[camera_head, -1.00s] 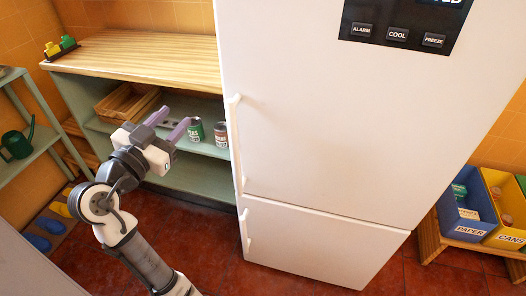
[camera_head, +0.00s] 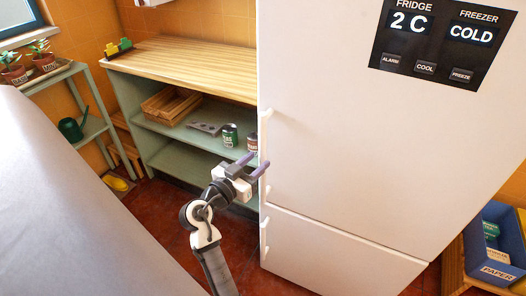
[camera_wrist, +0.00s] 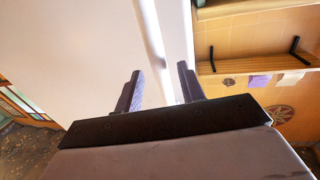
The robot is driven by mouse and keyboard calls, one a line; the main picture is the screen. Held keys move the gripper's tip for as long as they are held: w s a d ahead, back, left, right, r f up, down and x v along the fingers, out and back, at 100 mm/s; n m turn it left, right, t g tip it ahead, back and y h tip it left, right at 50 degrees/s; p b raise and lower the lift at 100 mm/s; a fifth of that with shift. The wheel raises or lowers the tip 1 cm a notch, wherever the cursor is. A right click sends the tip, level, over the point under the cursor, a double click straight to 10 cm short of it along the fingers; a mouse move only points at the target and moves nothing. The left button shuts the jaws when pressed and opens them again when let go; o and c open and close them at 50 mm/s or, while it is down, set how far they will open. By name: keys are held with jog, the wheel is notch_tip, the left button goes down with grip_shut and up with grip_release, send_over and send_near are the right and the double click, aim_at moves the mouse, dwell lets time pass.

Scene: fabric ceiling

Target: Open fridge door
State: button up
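The tall white fridge (camera_head: 340,150) stands right of centre with its upper door shut. A long white vertical handle (camera_head: 266,128) runs along that door's left edge. My gripper (camera_head: 257,162) is at the lower part of this handle, its purple-grey fingers pointing at it. In the wrist view, my gripper (camera_wrist: 160,85) is open, with the white handle (camera_wrist: 149,35) running down into the space between the two fingers. I cannot tell whether a finger touches it. A separate lower door (camera_head: 330,255) is also shut, with its own handle (camera_head: 264,238).
A green shelf unit with a wooden top (camera_head: 185,65) stands left of the fridge, holding cans (camera_head: 230,135) and wooden trays (camera_head: 172,105). A large grey surface (camera_head: 70,200) fills the left. A blue paper bin (camera_head: 495,240) is at the right. Red floor lies between.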

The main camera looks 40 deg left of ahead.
aim_at(260, 159)
jog(key=shift+w+p, duration=0.4)
jog(key=shift+w, duration=1.5)
grip_shut()
